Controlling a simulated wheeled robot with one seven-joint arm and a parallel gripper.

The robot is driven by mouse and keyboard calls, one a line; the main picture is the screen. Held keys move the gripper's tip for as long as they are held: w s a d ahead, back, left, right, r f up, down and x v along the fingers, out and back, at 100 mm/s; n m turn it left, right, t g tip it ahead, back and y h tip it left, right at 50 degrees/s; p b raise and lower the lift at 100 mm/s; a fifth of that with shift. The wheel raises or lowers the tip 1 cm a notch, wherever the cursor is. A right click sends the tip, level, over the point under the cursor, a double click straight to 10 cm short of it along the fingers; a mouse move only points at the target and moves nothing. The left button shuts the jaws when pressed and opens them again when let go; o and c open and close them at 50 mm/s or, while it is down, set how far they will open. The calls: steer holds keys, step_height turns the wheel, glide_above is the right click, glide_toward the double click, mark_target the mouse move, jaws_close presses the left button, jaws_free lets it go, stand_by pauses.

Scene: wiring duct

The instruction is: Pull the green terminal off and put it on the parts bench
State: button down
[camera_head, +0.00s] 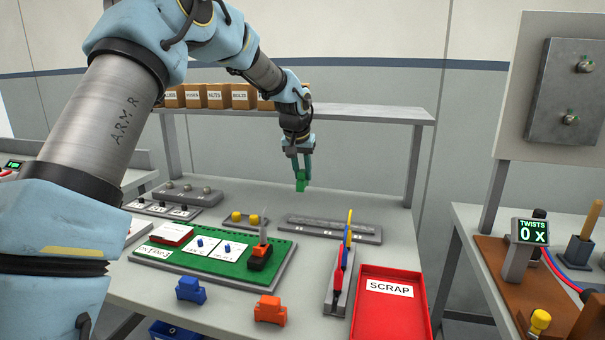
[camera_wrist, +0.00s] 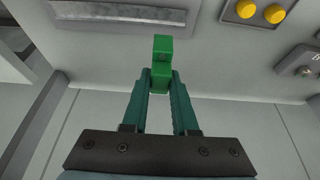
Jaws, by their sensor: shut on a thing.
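My gripper (camera_head: 301,176) is shut on the green terminal (camera_head: 301,184) and holds it in the air above the back part of the bench. In the wrist view the green terminal (camera_wrist: 161,62) sits between the two teal fingertips (camera_wrist: 161,80), with its blocky end pointing away from the gripper. A grey rail (camera_head: 330,228) lies on the bench below, apart from the terminal. A blue terminal (camera_head: 190,290) and an orange terminal (camera_head: 270,310) stand at the front of the bench (camera_head: 215,317).
A green mat (camera_head: 190,258) with labelled cards and an orange-based tool (camera_head: 261,256) lies at mid-bench. A red SCRAP tray (camera_head: 390,318) and a rack of coloured-handled tools (camera_head: 340,275) stand at the right. A shelf with several boxes (camera_head: 215,96) is behind.

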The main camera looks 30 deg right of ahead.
steer(key=shift+r+p, duration=0.85)
steer(key=shift+r, duration=0.4)
